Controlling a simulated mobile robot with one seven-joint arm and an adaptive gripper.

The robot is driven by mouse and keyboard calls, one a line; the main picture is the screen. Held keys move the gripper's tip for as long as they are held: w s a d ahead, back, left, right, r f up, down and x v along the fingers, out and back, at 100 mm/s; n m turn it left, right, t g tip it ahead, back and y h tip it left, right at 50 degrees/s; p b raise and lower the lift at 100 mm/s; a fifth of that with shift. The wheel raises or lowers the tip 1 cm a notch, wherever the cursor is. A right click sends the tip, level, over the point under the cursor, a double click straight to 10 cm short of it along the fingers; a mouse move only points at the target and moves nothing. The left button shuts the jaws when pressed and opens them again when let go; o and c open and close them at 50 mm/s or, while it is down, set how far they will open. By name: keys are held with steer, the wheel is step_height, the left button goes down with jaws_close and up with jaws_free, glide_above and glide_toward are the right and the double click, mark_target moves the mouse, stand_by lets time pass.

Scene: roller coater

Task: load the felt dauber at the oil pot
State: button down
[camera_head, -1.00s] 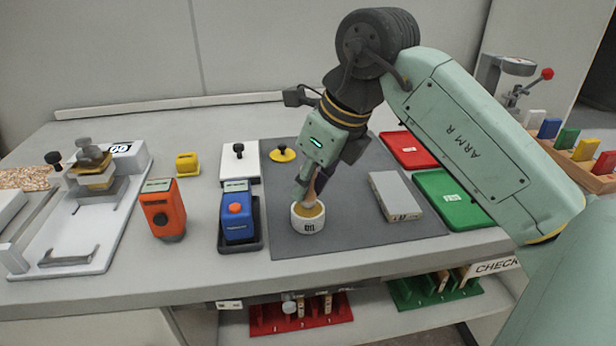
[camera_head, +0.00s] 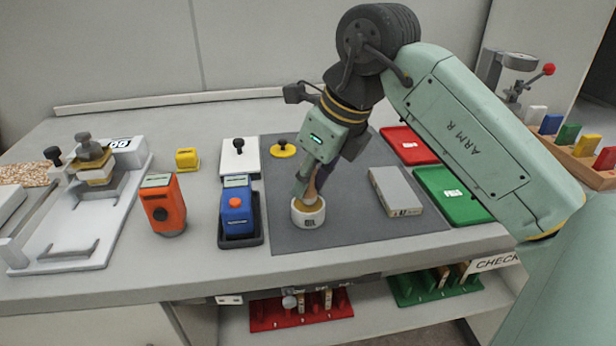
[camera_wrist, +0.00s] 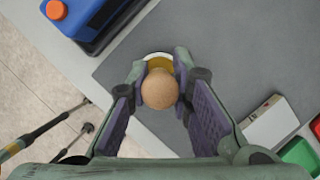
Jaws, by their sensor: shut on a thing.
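The oil pot (camera_head: 308,217) is a small white cup with dark lettering and amber oil, standing on the grey mat near its front left. My gripper (camera_head: 307,193) is right above it, tilted down, and shut on the felt dauber (camera_head: 317,191). In the wrist view the dauber's round wooden top (camera_wrist: 159,89) sits between the two fingertips. The oil pot's white rim and amber inside (camera_wrist: 157,60) show just behind it. The dauber's lower end is at or in the pot's mouth; the felt itself is hidden, so I cannot tell how deep it is.
A blue device (camera_head: 237,212) in a dark tray stands left of the pot, with an orange device (camera_head: 163,205) farther left. A grey block (camera_head: 395,191) lies on the mat (camera_head: 340,225) to the right. Red (camera_head: 408,146) and green (camera_head: 452,195) trays lie beyond it.

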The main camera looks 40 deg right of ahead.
steer(key=shift+f+b, duration=0.45)
stand_by(1.6)
steer(key=shift+r+p, duration=2.3)
steer(key=shift+r, duration=1.3)
